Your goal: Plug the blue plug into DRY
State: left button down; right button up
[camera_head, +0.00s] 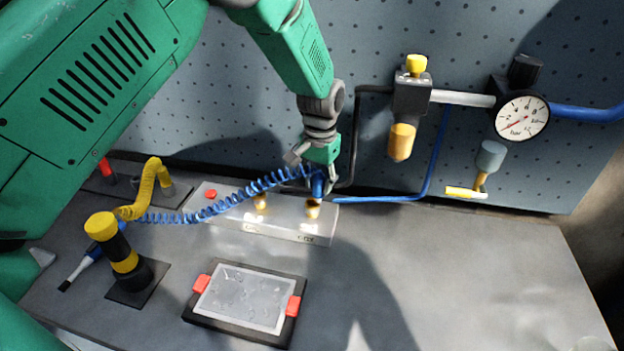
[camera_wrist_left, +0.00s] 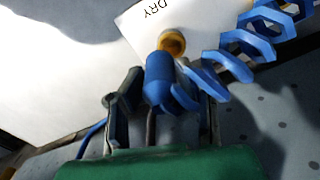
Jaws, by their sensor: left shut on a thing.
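My left gripper (camera_head: 321,172) is shut on the blue plug (camera_head: 318,186) above the right part of the pale manifold block (camera_head: 277,223). In the left wrist view the blue plug (camera_wrist_left: 159,82) lies between the two fingers of my left gripper (camera_wrist_left: 164,98). Its front end points at the brass DRY socket (camera_wrist_left: 172,42) and overlaps its edge; I cannot tell whether they touch. The DRY label (camera_wrist_left: 157,10) is beside that socket. In the head view the brass DRY socket (camera_head: 313,209) is just below the plug. My right gripper is not in view.
A coiled blue hose (camera_head: 225,205) runs left from the plug. A second brass socket (camera_head: 260,201) is on the block. A yellow-black post (camera_head: 122,255) and framed panel (camera_head: 242,298) stand in front. A regulator (camera_head: 411,95) and gauge (camera_head: 522,118) are at right. The bench's right part is clear.

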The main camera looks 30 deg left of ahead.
aim_at(318, 193)
pick_arm(q)
jog(key=shift+d, duration=0.3)
jog(key=shift+a+f, duration=0.2)
jog(key=shift+a, duration=0.55)
jog(key=shift+a+f, duration=0.25)
jog(key=shift+d+f, duration=0.2)
jog(key=shift+d, duration=0.45)
jog(key=shift+s+d+f, duration=0.15)
jog(key=shift+d, duration=0.05)
jog(key=shift+a+f+b, duration=0.3)
jog(key=shift+f, duration=0.25)
jog(key=shift+a+f, duration=0.15)
jog(key=shift+f, duration=0.15)
jog(key=shift+d, duration=0.2)
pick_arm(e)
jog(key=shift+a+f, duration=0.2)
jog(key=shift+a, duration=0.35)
